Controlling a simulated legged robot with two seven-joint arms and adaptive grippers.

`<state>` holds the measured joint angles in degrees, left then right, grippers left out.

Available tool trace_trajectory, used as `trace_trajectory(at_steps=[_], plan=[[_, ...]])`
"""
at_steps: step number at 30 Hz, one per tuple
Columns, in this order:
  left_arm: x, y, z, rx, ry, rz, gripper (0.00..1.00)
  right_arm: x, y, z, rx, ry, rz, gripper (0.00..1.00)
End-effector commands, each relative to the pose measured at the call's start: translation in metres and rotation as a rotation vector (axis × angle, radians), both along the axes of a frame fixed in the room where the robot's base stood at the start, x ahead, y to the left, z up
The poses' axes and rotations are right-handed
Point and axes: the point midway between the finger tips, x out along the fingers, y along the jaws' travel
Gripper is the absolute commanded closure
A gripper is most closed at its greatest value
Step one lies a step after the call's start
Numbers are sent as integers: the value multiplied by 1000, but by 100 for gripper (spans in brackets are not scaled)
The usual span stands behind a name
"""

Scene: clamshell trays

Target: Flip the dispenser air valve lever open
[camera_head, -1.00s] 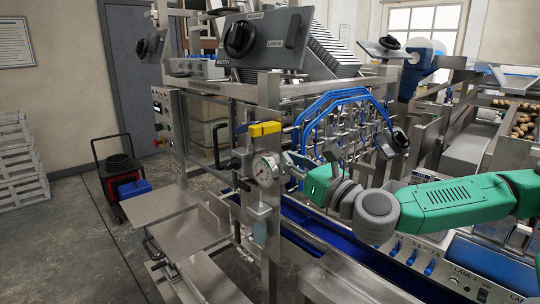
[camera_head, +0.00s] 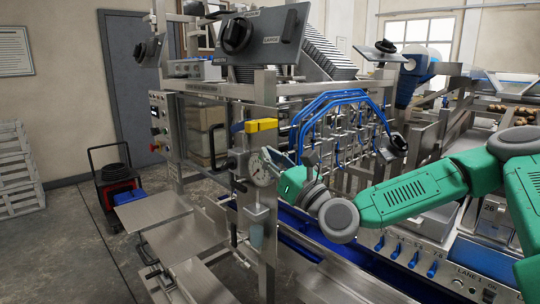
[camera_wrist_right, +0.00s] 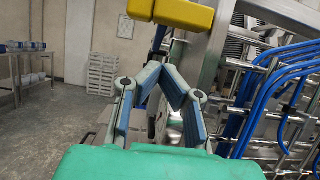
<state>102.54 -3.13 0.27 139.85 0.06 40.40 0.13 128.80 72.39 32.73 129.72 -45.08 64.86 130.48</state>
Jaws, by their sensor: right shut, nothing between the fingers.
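The yellow valve lever (camera_head: 262,125) sits on the dispenser's air fitting at the front frame post, lying about horizontal and pointing right. In the right wrist view the yellow lever (camera_wrist_right: 172,12) crosses the top edge, above and beyond the fingertips. My right gripper (camera_head: 268,156) is just below the lever, beside the round pressure gauge (camera_head: 261,169), and partly covers the gauge's right side. In the wrist view my right gripper (camera_wrist_right: 163,72) has its fingertips together with nothing between them. It looks apart from the lever. My left gripper is not in view.
A steel post (camera_head: 266,95) stands behind the lever. Blue hoses (camera_head: 345,95) arch over the dispenser nozzles to the right. A blue conveyor channel (camera_head: 300,222) runs below my right arm. Metal platforms (camera_head: 160,218) are at the left front, with open floor beyond.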

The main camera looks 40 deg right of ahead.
Motion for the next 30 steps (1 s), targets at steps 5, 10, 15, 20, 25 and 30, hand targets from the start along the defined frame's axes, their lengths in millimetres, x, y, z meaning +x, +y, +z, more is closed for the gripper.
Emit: trace_trajectory(at_steps=[5,10,15,20,25,30], plan=[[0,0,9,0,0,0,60,31,4,15,-4,-1,0,100],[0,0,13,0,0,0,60,52,5,24,-2,0,0,100],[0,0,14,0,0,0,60,61,4,27,0,-1,0,100],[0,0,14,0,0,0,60,62,4,27,1,-1,-1,100],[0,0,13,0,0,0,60,62,4,27,1,-1,-1,100],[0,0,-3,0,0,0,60,61,4,32,3,-5,-1,100]])
